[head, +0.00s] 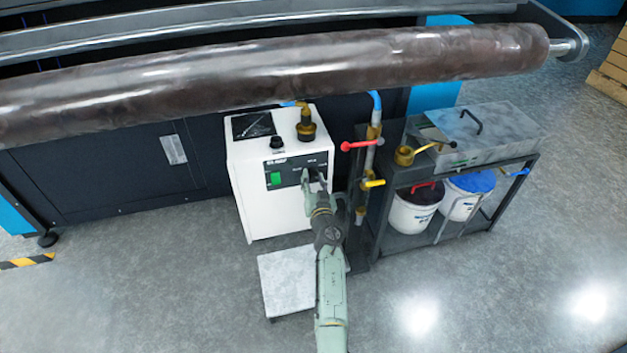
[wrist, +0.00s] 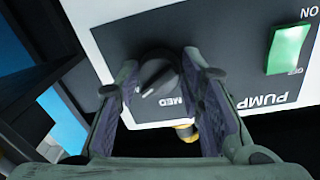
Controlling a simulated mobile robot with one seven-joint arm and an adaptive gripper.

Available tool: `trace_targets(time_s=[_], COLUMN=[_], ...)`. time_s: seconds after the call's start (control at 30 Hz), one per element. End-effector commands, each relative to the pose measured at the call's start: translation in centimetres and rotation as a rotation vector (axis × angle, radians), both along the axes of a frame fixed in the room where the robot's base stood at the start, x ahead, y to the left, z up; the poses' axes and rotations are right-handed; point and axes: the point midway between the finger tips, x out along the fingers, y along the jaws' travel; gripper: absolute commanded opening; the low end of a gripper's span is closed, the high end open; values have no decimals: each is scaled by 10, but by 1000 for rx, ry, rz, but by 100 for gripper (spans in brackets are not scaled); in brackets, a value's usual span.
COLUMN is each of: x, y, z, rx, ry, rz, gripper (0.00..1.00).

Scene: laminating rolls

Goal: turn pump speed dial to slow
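The pump box (head: 270,215) is white with a dark control panel (head: 288,172). The black speed dial (wrist: 157,77) has a pale pointer line and sits on this panel in the wrist view. A "MED" label reads upside down below it. Other speed labels are hidden or unreadable. My gripper (wrist: 160,70) is open, with one finger on each side of the dial. Whether the pads touch it I cannot tell. In the head view my gripper (head: 314,180) is at the panel's right side and covers the dial.
A green pump switch (wrist: 287,48) sits beside the dial; it also shows in the head view (head: 275,178). Red (head: 360,145) and yellow (head: 373,184) valve handles stand close right of my gripper. A cart (head: 392,250) holds buckets. A large dark roll (head: 250,75) spans above.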

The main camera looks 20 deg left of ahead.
Motion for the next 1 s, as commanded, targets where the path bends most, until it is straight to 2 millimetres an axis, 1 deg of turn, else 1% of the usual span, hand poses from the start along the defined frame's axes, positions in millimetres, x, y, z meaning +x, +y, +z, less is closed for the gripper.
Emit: trace_targets(time_s=[0.07,0.4,0.6,0.77,1.0], x=[0,0,0,0,0], y=[0,0,0,0,-1], z=[0,0,0,-1,-2], rx=[0,0,-10,-51,-187], ry=[0,0,-7,-35,-126], rz=[0,0,1,1,-1], gripper=[28,5,5,5,5])
